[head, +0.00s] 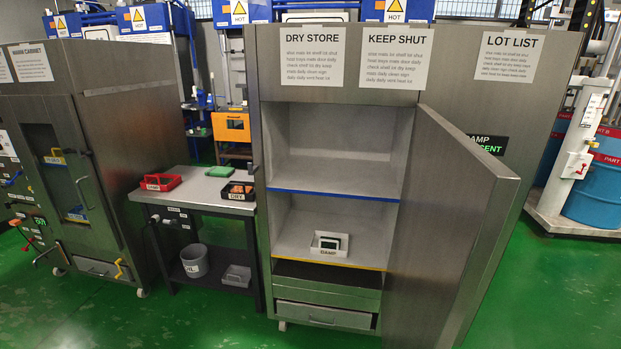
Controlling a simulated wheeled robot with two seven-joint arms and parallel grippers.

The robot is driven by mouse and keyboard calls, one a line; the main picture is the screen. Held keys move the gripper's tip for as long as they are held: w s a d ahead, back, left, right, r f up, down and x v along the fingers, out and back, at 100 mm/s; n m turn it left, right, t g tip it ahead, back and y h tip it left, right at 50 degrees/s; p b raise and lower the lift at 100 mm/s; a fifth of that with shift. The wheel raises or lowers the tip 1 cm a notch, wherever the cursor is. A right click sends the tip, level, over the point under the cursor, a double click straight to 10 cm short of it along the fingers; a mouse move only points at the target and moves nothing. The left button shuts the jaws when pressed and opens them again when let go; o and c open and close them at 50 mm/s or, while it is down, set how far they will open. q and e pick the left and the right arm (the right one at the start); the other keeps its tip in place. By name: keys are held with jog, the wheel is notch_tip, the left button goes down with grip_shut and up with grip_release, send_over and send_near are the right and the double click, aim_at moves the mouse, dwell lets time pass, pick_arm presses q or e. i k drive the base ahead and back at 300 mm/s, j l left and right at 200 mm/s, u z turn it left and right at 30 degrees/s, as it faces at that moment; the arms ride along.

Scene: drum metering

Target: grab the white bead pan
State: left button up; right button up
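No pan in view clearly shows white beads. A small whitish holder (329,242) with a dark, green-edged face and a label that seems to read DAMP stands on the lower shelf of the open DRY STORE cabinet. A red pan (160,182) with a white label sits on the side table. A dark pan (238,191) labelled DRY, with orange-brown contents, sits at that table's right edge. A grey pan (236,276) rests on the table's lower shelf. Neither of my grippers is in view.
The cabinet door (455,220) stands open to the right, jutting forward. The upper shelf (335,179) looks empty. A grey bucket (194,261) stands under the side table (203,192). A closed cabinet (110,140) is at left. The green floor (190,325) in front is clear.

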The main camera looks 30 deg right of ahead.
aim_at(325, 243)
jog(key=l+z, duration=0.15)
jog(key=l, duration=0.25)
jog(key=i+l+z, duration=0.2)
jog(key=l, duration=0.25)
jog(key=l+z, duration=0.15)
jog(key=l, duration=0.25)
jog(key=l+z, duration=0.2)
jog(key=l, duration=0.2)
jog(key=i, duration=0.05)
